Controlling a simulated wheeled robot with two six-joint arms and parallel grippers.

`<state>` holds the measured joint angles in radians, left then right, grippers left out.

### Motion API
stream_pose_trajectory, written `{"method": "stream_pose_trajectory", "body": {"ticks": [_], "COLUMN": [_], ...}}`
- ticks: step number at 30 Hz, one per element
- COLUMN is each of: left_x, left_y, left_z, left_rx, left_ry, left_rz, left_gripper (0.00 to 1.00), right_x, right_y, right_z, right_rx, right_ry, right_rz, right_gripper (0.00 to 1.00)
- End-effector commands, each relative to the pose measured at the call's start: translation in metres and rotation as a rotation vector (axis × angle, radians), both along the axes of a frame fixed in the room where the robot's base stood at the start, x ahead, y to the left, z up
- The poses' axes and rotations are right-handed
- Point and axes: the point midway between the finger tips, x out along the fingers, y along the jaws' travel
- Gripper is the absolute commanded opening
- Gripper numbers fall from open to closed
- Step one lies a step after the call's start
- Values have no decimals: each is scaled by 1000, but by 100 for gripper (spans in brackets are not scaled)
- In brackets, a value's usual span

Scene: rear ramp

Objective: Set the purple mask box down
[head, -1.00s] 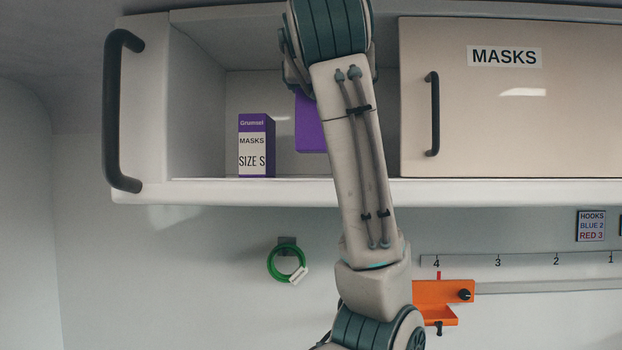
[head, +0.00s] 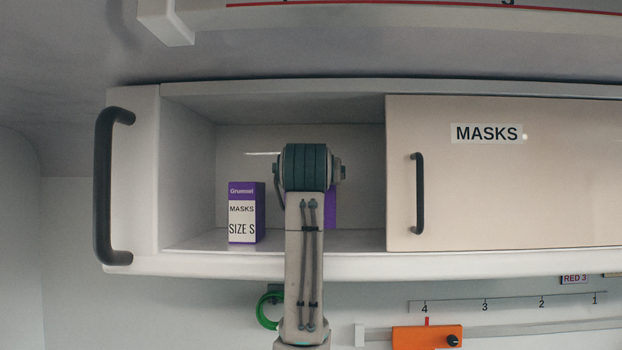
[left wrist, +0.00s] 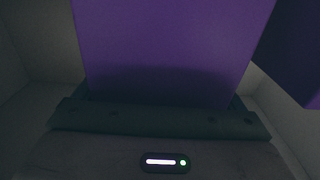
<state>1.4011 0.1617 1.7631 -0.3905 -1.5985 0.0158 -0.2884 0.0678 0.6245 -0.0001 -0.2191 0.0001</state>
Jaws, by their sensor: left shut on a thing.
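The held purple mask box (head: 331,208) shows as a purple strip to the right of my left arm, inside the open cabinet. In the left wrist view the purple box (left wrist: 170,50) fills the upper middle, against the dark jaw of my left gripper (left wrist: 160,112), which is shut on it. In the head view my arm hides that gripper and most of the box. The box's lower edge is close to the shelf floor; I cannot tell if it touches. My right gripper is in neither view.
Another purple and white box, marked MASKS SIZE S (head: 243,213), stands on the shelf (head: 200,242) left of my arm. The sliding door (head: 480,200) covers the right side. A dark purple face (left wrist: 300,50) is close at right in the wrist view.

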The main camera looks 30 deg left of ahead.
Motion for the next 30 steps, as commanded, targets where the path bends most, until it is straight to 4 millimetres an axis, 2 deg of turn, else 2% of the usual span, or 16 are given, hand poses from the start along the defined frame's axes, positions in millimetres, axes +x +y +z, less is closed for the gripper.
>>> {"method": "stream_pose_trajectory", "body": {"ticks": [3, 7, 20, 21, 22, 30], "left_x": [0, 0, 0, 0, 0, 0], "left_y": [0, 0, 0, 0, 0, 0], "left_z": [-10, -22, -31, -31, -30, -28], "left_rx": [2, 0, 1, 0, 0, 0], "left_ry": [3, 1, 1, 1, 1, 1], "left_rz": [1, 1, 0, 0, 0, 0], "left_gripper": [65, 65, 65, 93, 99, 100], "right_x": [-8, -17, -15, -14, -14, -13], "right_y": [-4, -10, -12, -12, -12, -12], "right_z": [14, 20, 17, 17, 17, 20], "right_rx": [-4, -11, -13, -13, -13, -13], "right_ry": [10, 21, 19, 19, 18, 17], "right_rz": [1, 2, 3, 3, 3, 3], "right_gripper": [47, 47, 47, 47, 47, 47]}}
